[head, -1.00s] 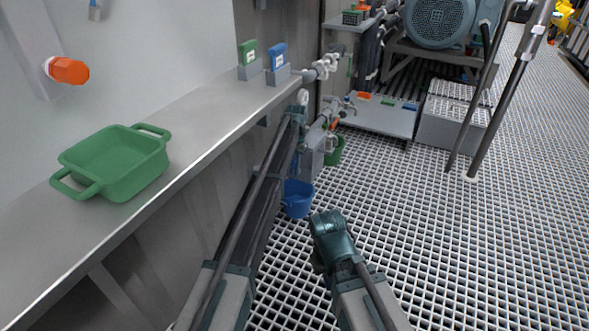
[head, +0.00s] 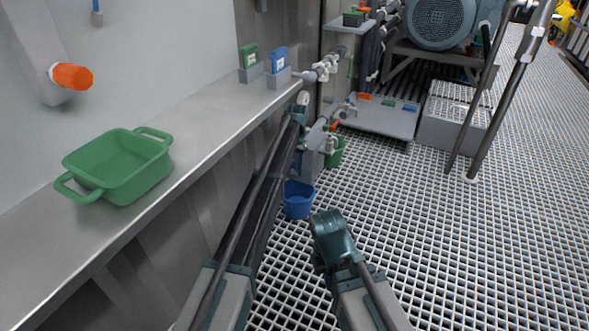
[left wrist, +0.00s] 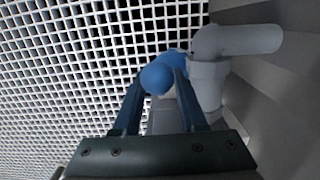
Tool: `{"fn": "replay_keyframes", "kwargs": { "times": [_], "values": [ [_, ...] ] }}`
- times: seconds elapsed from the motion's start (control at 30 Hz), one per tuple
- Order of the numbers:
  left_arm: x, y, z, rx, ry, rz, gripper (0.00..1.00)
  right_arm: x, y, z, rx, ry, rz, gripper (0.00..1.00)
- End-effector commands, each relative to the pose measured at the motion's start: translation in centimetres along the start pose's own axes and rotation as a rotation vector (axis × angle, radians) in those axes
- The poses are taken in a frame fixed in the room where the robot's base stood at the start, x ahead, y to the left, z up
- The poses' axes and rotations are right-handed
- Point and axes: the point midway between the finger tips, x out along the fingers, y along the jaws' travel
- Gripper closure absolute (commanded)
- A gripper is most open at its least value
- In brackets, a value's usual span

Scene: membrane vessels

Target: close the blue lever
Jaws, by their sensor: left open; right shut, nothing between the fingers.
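The blue lever (left wrist: 160,77) shows in the left wrist view, with a rounded end between or just beyond the fingertips of my left gripper (left wrist: 162,84). It joins a pale grey pipe fitting (left wrist: 208,78). I cannot tell whether the fingers touch it. My left gripper is open; in the head view it (head: 300,112) is beside the wall pipework, just past the shelf's far end. I cannot make out the lever in the head view. My right gripper (head: 328,224) is shut and empty, low over the grating.
A metal shelf (head: 205,125) runs along the left with a green tub (head: 118,165), a green tag (head: 249,56) and a blue tag (head: 278,60). A blue bucket (head: 298,199) and a green bucket (head: 336,153) are below the pipework.

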Motion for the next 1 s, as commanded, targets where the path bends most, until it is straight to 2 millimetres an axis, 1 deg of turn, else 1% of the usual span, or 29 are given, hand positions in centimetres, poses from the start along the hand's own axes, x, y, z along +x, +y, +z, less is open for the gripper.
{"fn": "replay_keyframes", "kwargs": {
  "times": [0.03, 0.43, 0.57, 0.83, 0.87, 1.0],
  "values": [
    [-0.9, 0.0, 0.0, 0.000, 0.000, 0.000, 0.59, -0.9, 0.1, 0.1, 0.000, 0.000, 0.000, 1.00],
    [-6.0, 0.0, 0.1, 0.000, -0.001, 0.000, 0.59, -6.0, 0.6, 0.4, 0.000, -0.003, 0.000, 1.00],
    [-6.7, 0.0, 0.1, -0.001, -0.002, 0.000, 0.59, -6.6, 0.7, 0.4, 0.000, -0.004, 0.000, 1.00],
    [-6.5, 0.0, 0.1, -0.001, -0.002, 0.000, 0.59, -6.5, 0.7, 0.4, 0.000, -0.004, 0.000, 1.00],
    [-6.5, 0.0, 0.1, -0.001, -0.001, 0.000, 0.62, -6.5, 0.7, 0.4, 0.000, -0.004, 0.000, 1.00],
    [-6.5, 0.0, 0.1, 0.000, -0.001, 0.000, 0.88, -6.5, 0.7, 0.4, 0.000, -0.004, 0.000, 1.00]
  ]
}}
